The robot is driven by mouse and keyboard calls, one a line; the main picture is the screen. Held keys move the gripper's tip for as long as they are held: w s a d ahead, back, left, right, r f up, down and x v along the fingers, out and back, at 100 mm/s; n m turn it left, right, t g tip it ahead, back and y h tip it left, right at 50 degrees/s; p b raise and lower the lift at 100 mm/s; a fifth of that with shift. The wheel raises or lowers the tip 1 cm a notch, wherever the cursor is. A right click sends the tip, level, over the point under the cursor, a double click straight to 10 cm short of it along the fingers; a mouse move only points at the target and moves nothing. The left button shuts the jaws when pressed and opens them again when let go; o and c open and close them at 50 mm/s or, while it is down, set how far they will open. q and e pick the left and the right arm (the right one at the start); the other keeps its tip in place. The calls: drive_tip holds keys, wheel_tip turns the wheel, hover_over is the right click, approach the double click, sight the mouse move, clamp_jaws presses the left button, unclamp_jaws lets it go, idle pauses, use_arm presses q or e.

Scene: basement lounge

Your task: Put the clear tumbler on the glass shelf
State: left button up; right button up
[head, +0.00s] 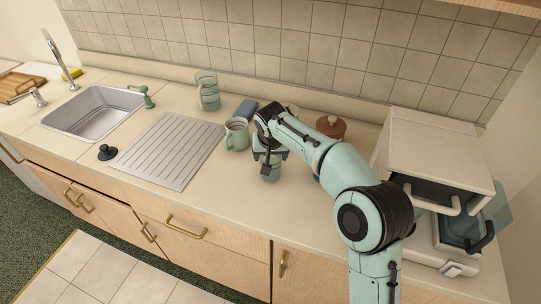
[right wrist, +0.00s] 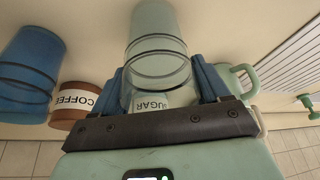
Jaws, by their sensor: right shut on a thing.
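The clear tumbler (right wrist: 157,45) is greenish and see-through, with dark rings around it. My right gripper (right wrist: 160,88) is shut on it, a blue finger on each side. In the head view, the right gripper (head: 268,161) is over the middle of the counter, and the tumbler (head: 270,174) shows below it, partly hidden by the gripper. I cannot tell whether its base touches the counter. No glass shelf can be made out in either view. My left gripper is not in view.
A green mug (head: 236,134) stands just left of the gripper. A blue cup (right wrist: 27,75) and a coffee canister (right wrist: 80,104) are close by. A sink (head: 95,111) and ribbed drainboard (head: 168,150) lie left. A white appliance (head: 440,150) stands right. The front counter is clear.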

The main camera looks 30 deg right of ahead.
drive_tip(key=shift+f, duration=0.15)
drive_tip(key=o, duration=1.3)
